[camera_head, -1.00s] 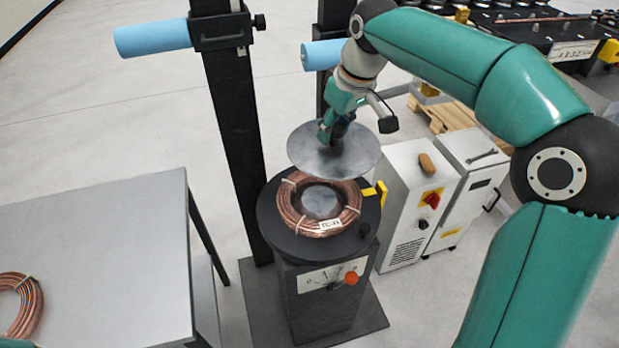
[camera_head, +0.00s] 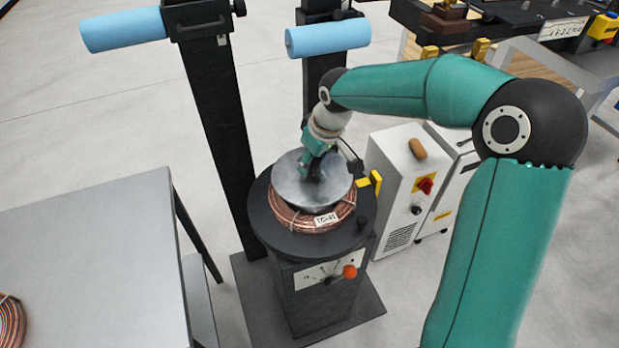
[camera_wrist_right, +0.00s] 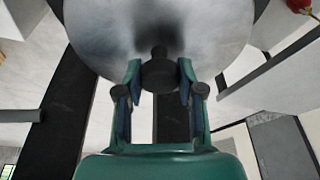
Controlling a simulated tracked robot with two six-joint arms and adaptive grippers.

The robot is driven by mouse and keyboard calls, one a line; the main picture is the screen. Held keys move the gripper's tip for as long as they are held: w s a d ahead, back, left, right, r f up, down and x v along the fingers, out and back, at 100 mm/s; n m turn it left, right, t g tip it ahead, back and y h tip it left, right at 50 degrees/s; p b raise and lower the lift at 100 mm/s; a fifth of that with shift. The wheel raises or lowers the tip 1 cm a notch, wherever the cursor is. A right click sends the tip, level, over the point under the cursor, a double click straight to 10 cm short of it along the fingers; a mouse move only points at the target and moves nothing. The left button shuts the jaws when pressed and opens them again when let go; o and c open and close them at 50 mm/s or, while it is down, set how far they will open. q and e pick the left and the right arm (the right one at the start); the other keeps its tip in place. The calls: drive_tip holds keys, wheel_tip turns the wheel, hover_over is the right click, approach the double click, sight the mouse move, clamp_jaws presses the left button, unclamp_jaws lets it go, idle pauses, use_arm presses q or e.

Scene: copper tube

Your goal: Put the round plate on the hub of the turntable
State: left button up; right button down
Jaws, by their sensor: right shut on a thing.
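The round grey plate (camera_head: 300,186) is over the middle of the copper coil (camera_head: 326,219) on the turntable (camera_head: 262,222). The coil has a white tag. My right gripper (camera_head: 314,172) is above the plate and shut on its dark central knob, which shows between the fingers in the right wrist view (camera_wrist_right: 160,75). My left gripper is not in view.
A grey table (camera_head: 90,250) stands at the left with another copper coil (camera_head: 10,322) at its edge. Black posts with blue rollers (camera_head: 125,30) rise behind the turntable. A white cabinet (camera_head: 395,170) stands close at the right. A yellow block (camera_head: 370,181) sits at the turntable's rim.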

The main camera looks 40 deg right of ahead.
sight(315, 171)
drive_tip(key=shift+f, duration=2.7)
drive_tip(key=c, duration=0.7)
unclamp_jaws()
drive_tip(key=v, duration=1.2)
drive_tip(key=shift+s, duration=0.1)
